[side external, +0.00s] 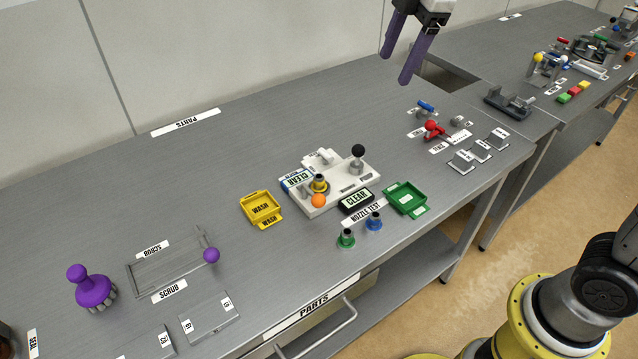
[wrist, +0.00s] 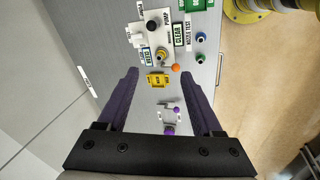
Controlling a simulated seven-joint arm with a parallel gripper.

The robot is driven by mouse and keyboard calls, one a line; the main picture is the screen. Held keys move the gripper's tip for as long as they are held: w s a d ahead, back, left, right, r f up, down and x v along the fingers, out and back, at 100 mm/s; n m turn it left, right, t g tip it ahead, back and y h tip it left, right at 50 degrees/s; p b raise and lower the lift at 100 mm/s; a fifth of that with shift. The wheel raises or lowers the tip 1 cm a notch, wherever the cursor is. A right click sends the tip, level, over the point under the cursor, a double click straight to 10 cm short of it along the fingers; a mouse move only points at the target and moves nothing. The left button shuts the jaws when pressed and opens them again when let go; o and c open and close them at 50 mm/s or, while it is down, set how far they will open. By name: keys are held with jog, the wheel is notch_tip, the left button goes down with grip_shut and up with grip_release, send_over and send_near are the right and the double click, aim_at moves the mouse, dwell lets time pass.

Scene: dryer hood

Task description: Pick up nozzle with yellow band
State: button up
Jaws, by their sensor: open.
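The nozzle with the yellow band (side external: 320,184) stands upright on the white test fixture (side external: 318,208), behind an orange ball (side external: 318,201). In the wrist view the nozzle (wrist: 161,54) shows small and far off, just beyond the yellow tray. My gripper (side external: 397,65) is open and empty, with its purple fingers high above the bench at the top of the side view. In the wrist view the open gripper (wrist: 159,73) spans either side of the yellow tray, well above it.
A black-knobbed lever (side external: 358,152) rises from the fixture right of the nozzle. A yellow WASH tray (side external: 260,207) and a green tray (side external: 405,198) flank the fixture. Green (side external: 346,238) and blue (side external: 374,221) nozzles stand in front.

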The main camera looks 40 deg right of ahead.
jog(key=w+a+f+n+g, duration=0.1)
jog(key=w+a+f+n, duration=0.15)
jog(key=w+f, duration=0.3)
jog(key=g, duration=0.2)
send_over(319, 176)
notch_tip(319, 176, down, 11)
notch_tip(319, 176, down, 7)
jog(key=shift+w+d+f, duration=0.1)
jog(key=shift+d, duration=0.05)
jog(key=shift+f, duration=3)
grip_shut()
